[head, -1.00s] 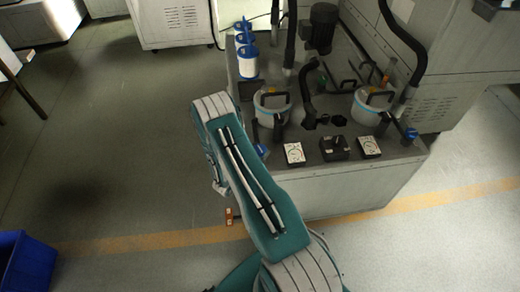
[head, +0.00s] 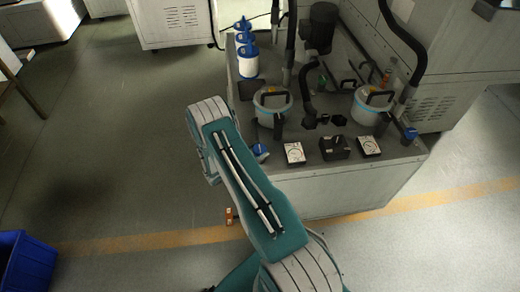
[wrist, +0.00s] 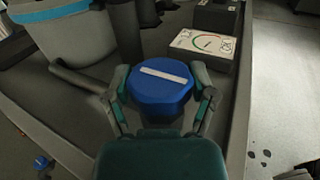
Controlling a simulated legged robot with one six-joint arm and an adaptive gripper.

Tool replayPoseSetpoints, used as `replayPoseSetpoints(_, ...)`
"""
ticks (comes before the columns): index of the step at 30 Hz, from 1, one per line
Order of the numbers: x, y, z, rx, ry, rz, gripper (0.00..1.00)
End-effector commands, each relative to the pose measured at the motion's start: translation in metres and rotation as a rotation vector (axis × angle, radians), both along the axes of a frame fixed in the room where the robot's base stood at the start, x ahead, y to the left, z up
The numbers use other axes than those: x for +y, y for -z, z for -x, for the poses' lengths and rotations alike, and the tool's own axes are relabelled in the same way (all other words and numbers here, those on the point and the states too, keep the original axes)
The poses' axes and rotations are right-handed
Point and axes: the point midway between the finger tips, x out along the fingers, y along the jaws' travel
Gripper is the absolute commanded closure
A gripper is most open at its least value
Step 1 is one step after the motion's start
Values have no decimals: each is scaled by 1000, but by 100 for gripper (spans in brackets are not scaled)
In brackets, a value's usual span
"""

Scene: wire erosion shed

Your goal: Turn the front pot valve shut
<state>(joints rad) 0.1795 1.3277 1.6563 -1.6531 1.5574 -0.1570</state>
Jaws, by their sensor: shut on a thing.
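A blue valve knob (wrist: 160,92) with a white bar across its top is in the middle of the wrist view. The bar lies nearly level there, its right end slightly lower. My gripper (wrist: 161,88) has one finger on each side of the knob and is shut on it. In the head view the blue knob (head: 260,152) shows beside my arm, at the near left corner of the cabinet, by the left pot (head: 272,106). My arm hides the gripper in that view. A second blue knob (head: 410,134) is by the right pot (head: 371,105).
The cabinet top (head: 315,176) also carries dial gauges (head: 294,153), a black box (head: 334,148), dark pipes and white-and-blue canisters (head: 248,66). A gauge (wrist: 204,43) is close right of the knob in the wrist view. Open floor lies left; a blue bin (head: 27,262) stands lower left.

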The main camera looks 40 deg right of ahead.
Motion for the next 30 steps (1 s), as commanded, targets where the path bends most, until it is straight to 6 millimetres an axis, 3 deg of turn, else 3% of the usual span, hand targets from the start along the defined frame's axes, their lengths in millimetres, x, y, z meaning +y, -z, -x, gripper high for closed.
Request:
replayPoseSetpoints(4, 0, -1, -2, -3, -5, 2, 75)
replayPoseSetpoints(5, 0, -1, -2, -3, -5, 2, 23)
replayPoseSetpoints(6, 0, -1, -2, -3, -5, 2, 5)
replayPoseSetpoints(7, 0, -1, -2, -3, -5, 1, 0)
replayPoseSetpoints(21, 3, 0, -1, -1, -4, 0, 0)
replayPoseSetpoints(26, 26, 0, -4, -1, -8, 0, 0)
replayPoseSetpoints(30, 56, 0, -7, -1, -9, 1, 0)
